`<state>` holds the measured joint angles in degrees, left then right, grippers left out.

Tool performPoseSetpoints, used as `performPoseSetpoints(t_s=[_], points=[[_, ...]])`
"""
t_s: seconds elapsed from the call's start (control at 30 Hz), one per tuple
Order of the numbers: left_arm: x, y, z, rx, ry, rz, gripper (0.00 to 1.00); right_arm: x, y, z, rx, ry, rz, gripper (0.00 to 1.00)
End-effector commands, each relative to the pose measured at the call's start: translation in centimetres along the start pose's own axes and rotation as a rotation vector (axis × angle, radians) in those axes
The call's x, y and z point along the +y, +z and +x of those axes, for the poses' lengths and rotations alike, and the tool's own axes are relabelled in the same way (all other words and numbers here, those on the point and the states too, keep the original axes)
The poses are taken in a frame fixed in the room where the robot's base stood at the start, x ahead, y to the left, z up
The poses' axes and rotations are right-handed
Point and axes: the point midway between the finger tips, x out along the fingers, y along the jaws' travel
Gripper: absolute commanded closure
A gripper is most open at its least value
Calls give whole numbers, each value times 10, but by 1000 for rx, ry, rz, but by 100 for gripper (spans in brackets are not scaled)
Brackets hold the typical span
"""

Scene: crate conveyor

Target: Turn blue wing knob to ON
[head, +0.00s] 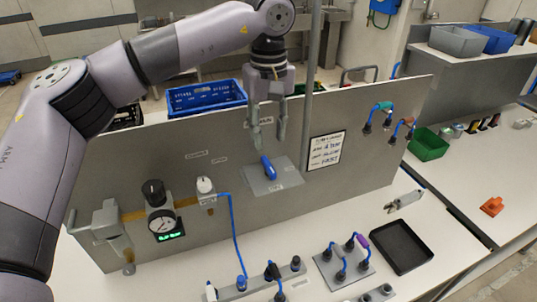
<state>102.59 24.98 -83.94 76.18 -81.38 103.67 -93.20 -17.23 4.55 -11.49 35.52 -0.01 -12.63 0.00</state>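The blue wing knob (268,167) sits on a grey square plate (285,181) fixed to the upright grey panel. Small labels are on the plate, too small to read. The knob's wing stands close to upright, tilted a little. My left gripper (267,142) hangs from above with its fingers pointing down, just above the knob. The two fingers are apart with nothing between them. Whether a fingertip touches the knob cannot be told. My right gripper is not in view.
A gauge with a green display (164,226) and a white knob (205,185) are left of the plate. A sign (325,150) hangs to the right. A black tray (401,247) and hose fittings (345,258) occupy the table. A blue crate (205,97) stands behind the panel.

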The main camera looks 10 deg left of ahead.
Motion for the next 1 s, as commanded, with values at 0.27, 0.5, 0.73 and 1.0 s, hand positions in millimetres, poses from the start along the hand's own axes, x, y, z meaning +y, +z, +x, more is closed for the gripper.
performPoseSetpoints(t_s=[0.27,0.5,0.73,1.0], points=[[-1,0,52,-2,-2,0,68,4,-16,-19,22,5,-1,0],[0,0,74,0,0,-1,68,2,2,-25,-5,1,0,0],[0,0,77,0,0,0,68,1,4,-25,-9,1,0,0],[0,0,77,0,0,0,81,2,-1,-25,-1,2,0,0]])
